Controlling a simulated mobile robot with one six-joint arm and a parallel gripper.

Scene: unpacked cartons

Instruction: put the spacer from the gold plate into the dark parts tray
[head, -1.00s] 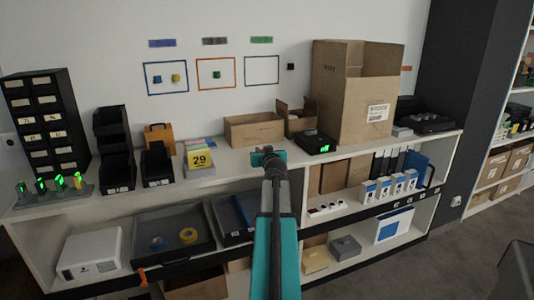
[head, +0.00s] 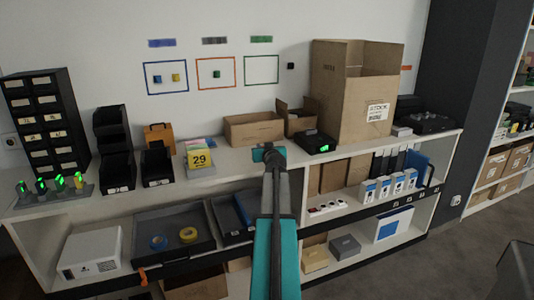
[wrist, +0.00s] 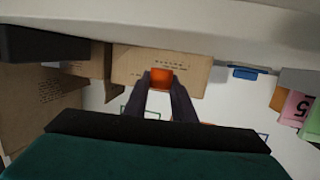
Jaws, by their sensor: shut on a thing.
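In the wrist view an orange piece (wrist: 161,78), which I take to be the spacer, sits between the dark fingertips of my gripper (wrist: 161,84). The gripper is shut on it. In the head view my gripper (head: 268,153) is above the front of the upper shelf, below the small open cartons; my own arm hides the piece there. No gold plate can be made out. A dark grey tray (head: 150,258) with tape rolls lies on the lower shelf, beside a second dark tray (head: 222,226). I cannot tell which is the parts tray.
A tall open carton (head: 350,95) and a black box with a green display (head: 316,143) stand right of my gripper. Black bins (head: 117,172) and a yellow 29 card (head: 200,160) stand left. The upper shelf's front (head: 225,178) is fairly clear.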

